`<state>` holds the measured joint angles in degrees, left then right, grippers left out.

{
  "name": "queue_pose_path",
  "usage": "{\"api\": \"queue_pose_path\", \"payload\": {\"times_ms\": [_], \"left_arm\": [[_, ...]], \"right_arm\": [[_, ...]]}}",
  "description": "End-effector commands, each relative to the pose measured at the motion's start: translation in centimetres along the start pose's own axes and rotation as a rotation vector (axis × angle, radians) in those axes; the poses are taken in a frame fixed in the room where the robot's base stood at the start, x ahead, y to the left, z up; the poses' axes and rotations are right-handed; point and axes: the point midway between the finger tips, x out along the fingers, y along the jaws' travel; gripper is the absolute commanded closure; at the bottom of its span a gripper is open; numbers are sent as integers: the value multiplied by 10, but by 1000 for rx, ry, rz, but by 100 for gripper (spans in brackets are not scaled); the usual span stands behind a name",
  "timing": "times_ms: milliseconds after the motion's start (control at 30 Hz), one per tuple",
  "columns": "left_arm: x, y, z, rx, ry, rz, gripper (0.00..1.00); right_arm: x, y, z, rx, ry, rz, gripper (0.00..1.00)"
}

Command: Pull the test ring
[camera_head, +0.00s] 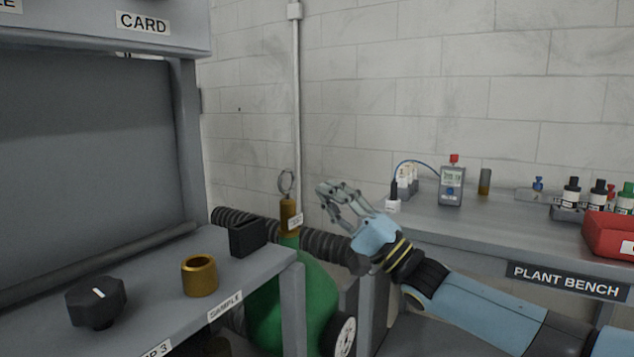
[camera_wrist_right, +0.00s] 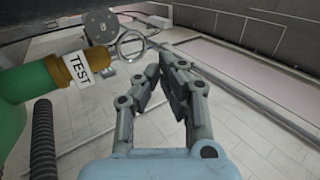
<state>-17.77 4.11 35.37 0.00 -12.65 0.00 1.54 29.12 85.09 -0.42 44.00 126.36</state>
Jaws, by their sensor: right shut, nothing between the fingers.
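The test ring (camera_head: 287,182) is a thin metal ring standing on top of a brass valve (camera_head: 289,216) on a green tank (camera_head: 296,300). In the right wrist view the ring (camera_wrist_right: 131,45) shows just past the fingertips, beside the brass body (camera_wrist_right: 75,68) with its "TEST" tag (camera_wrist_right: 80,69). My right gripper (camera_head: 325,192) is just right of the ring in the head view, apart from it. In the wrist view its fingers (camera_wrist_right: 160,68) come together at the tips with nothing between them. My left gripper is not in view.
A grey bench with a black knob (camera_head: 96,301), a brass cup (camera_head: 199,275) and a black holder (camera_head: 247,237) is at left. The plant bench (camera_head: 470,226) with a meter (camera_head: 452,185), bottles and a red box (camera_head: 610,236) is at right. A ribbed hose (camera_head: 325,246) runs behind the tank.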

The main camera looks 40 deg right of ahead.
Motion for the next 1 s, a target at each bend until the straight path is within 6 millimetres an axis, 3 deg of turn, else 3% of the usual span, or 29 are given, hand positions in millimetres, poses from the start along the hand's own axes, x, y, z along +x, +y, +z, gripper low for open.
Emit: {"api": "queue_pose_path", "payload": {"times_ms": [133, 300, 767, 867, 1000], "left_arm": [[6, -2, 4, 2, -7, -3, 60], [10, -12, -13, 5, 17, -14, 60], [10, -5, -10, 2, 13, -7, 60], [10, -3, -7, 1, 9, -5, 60], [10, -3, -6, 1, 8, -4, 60]], "right_arm": [[-32, 1, 0, 0, -1, 2, 100], [-59, 0, 0, -1, -1, 0, 100], [-76, 4, 4, 11, 9, 2, 100], [-98, 27, 8, 50, 68, 33, 100], [-160, 100, 7, 39, 218, 218, 100]]}}
